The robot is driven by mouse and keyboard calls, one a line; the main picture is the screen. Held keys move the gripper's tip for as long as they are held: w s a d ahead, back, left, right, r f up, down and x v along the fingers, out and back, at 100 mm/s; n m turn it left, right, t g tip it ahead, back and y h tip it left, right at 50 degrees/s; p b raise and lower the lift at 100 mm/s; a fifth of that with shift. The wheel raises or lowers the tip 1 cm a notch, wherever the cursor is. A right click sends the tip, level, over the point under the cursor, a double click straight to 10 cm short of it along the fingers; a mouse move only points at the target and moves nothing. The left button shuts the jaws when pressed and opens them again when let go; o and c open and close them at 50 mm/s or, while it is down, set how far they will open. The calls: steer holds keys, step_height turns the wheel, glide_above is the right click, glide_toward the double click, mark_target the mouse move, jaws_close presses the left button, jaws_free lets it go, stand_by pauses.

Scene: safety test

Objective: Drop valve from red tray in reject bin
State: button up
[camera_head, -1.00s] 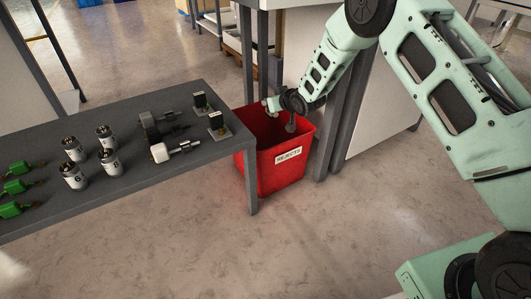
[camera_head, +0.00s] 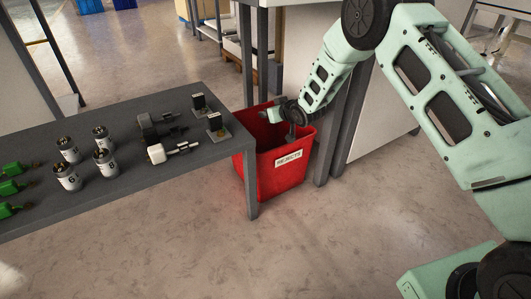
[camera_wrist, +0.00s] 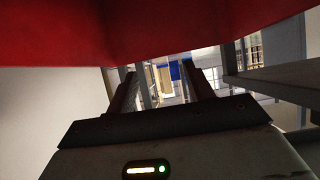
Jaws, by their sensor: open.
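The red reject bin (camera_head: 265,180) stands on the floor at the right end of the grey table, with a white label reading REJECTS. My gripper (camera_head: 272,112) is at the bin's opening, near its back rim. In the wrist view my gripper (camera_wrist: 163,88) is open, with two dark fingers apart and nothing seen between them. The bin's red wall (camera_wrist: 150,30) fills the top of that view, close to the fingers. I see no red tray, and I cannot make out a valve in the bin; its inside is mostly hidden.
The grey table (camera_head: 205,165) holds green parts (camera_head: 12,188), several white-and-metal cylinders (camera_head: 67,177), a dark fitting (camera_head: 155,128), a white-ended fitting (camera_head: 160,153) and two small black blocks on plates (camera_head: 214,122). A grey post (camera_head: 330,150) stands right of the bin. The front floor is clear.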

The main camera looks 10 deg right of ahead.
steer(key=p+v, duration=0.8)
steer(key=v, duration=0.9)
steer(key=shift+p, duration=0.3)
steer(key=shift+s+r, duration=0.1)
